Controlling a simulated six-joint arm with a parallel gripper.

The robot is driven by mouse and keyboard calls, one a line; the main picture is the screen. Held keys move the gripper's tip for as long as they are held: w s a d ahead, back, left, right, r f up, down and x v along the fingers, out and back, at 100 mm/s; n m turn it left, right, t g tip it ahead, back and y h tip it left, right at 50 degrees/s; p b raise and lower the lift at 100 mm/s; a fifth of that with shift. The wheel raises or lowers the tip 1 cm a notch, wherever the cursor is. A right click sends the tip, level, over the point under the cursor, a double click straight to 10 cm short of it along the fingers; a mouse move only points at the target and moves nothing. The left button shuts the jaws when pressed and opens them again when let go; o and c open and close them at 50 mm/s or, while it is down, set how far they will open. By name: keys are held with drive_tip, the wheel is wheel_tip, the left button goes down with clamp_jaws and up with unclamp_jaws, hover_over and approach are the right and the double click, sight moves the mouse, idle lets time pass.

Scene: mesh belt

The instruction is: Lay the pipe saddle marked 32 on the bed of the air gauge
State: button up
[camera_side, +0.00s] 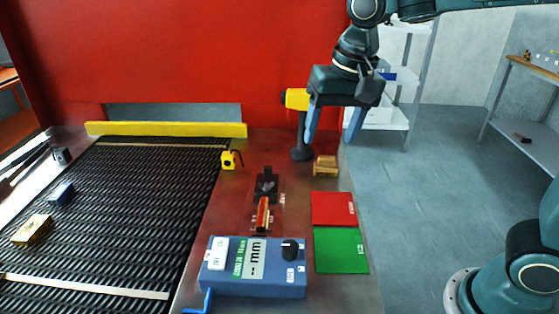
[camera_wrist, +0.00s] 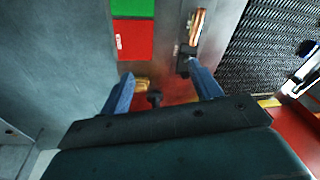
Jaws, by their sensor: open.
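A brass-coloured saddle-like piece (camera_side: 325,165) sits on the metal table behind the red mat; its marking is not legible. It also shows in the wrist view (camera_wrist: 142,84), between my fingers in the picture. My gripper (camera_side: 331,138) is open and empty, above and apart from this piece. The blue gauge box (camera_side: 255,287) with an "mm" display stands at the table's front. Behind it is a dark fixture (camera_side: 267,180) with a copper-coloured cylinder (camera_side: 262,215) in front. A gold block (camera_side: 32,230) and a blue block (camera_side: 61,193) lie on the belt, markings unreadable.
The black mesh belt (camera_side: 140,210) fills the left, with a yellow rail (camera_side: 165,129) behind. A red mat (camera_side: 334,209) and green mat (camera_side: 341,251) lie bare at the right. A yellow device on a dark stand (camera_side: 302,152) is close to my gripper. A small yellow object (camera_side: 228,160) stands beside the belt.

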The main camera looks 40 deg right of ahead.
drive_tip(key=s+d+f+n+t, duration=0.1)
drive_tip(key=s+d, duration=0.3)
drive_tip(key=s, duration=0.4)
drive_tip(key=s+d+n+t, duration=0.2)
drive_tip(key=s+d+n, duration=0.2)
drive_tip(key=s, duration=0.5)
drive_tip(key=shift+f, duration=0.4)
